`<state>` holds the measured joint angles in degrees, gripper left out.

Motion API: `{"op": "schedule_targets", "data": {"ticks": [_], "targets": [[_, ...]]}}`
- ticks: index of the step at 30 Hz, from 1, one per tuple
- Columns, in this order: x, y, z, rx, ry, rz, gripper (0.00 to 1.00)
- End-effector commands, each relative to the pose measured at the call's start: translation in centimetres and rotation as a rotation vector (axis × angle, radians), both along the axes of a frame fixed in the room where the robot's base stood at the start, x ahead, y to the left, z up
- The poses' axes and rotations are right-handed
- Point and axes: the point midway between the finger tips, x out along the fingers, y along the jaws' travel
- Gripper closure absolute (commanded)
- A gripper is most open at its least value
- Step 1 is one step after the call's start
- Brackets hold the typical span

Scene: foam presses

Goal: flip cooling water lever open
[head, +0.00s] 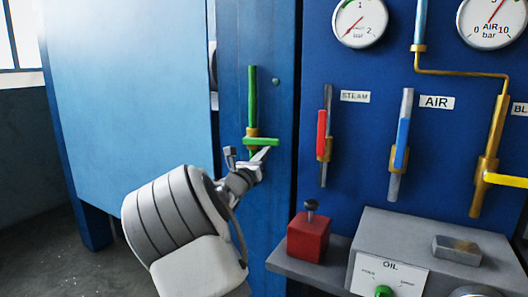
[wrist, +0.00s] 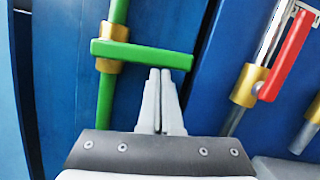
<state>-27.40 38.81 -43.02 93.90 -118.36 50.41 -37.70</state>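The green lever (head: 263,142) sits on a brass valve body (head: 251,132) on a vertical green pipe (head: 252,95). The lever lies level across the pipe, its longer end pointing right. It also shows in the wrist view (wrist: 135,53), crossing in front of the brass body. No cooling water label is visible beside it. My gripper (head: 265,153) is just below the lever's right end. In the wrist view my gripper (wrist: 160,73) has its two grey fingers together, with nothing between them. The tips are close under the lever's edge; whether they touch it I cannot tell.
To the right, a red lever (head: 322,125), a blue lever (head: 402,140) and a yellow lever (head: 505,180) are on other pipes. A shelf below holds a red block (head: 308,238) and a grey oil box (head: 430,250). A blue panel (head: 130,90) is left.

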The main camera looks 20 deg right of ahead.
Motion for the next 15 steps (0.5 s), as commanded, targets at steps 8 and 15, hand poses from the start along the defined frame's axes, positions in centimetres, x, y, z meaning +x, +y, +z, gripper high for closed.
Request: {"op": "schedule_targets", "data": {"ticks": [8, 15], "targets": [[-0.1, -0.1, 2.6, -0.118, 0.148, 0.000, 1.00], [0.0, 0.0, 4.4, -0.246, 0.311, 0.000, 1.00]]}}
